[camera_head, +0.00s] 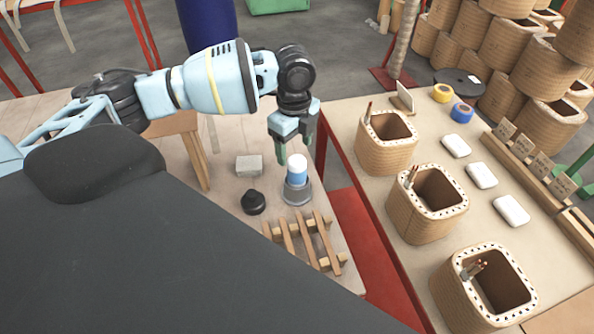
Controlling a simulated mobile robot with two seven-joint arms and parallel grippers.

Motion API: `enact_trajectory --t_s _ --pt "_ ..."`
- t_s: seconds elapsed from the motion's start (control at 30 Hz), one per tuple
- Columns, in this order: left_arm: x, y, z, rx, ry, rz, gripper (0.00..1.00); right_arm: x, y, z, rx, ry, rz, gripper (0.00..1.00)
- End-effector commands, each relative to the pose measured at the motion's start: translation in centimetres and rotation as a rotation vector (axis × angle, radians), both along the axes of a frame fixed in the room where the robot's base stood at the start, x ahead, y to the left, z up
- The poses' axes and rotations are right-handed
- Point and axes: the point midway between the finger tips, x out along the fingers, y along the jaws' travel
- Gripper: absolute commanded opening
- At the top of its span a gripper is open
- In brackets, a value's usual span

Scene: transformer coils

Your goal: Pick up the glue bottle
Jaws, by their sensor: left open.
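What looks like the glue bottle (297,178), with a white top and a blue band, stands upright in a grey round base on the left table. My left gripper (294,149) is open and points down just above and behind the bottle in the picture. Its fingers show green inner faces and hold nothing. Whether a finger touches the bottle top cannot be told. My right gripper is not in view.
A grey block (249,166), a black round pot (253,202) and a wooden slatted rack (304,240) sit close to the bottle. The right table carries several coils (387,146), white packs (482,176) and tape rolls (461,113). A gap separates the tables.

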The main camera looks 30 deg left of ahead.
Motion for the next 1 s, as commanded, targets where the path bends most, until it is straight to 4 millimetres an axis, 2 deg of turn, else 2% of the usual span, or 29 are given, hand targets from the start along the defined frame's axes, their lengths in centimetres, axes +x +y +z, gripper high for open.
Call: enact_trajectory --t_s 0.1,0.33,0.6,0.7,0.97,1.0 --pt "-0.1 0.0 -1.4 0.001 0.003 0.000 0.68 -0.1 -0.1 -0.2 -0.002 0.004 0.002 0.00" --pt "0.0 -0.2 -2.1 0.001 0.001 -0.001 0.68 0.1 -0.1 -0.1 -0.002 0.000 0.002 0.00" --pt "-0.1 -0.7 -5.7 0.000 0.002 0.000 0.68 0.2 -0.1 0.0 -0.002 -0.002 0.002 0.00" --pt "-0.1 -0.6 -6.5 0.001 0.001 0.000 0.68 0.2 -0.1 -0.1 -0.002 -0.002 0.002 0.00" --pt "-0.1 -0.7 -6.7 0.000 -0.001 0.000 0.68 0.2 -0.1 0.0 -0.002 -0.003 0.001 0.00" --pt "-0.1 -0.7 -6.7 0.000 -0.001 0.000 0.64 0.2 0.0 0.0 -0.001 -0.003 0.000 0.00"
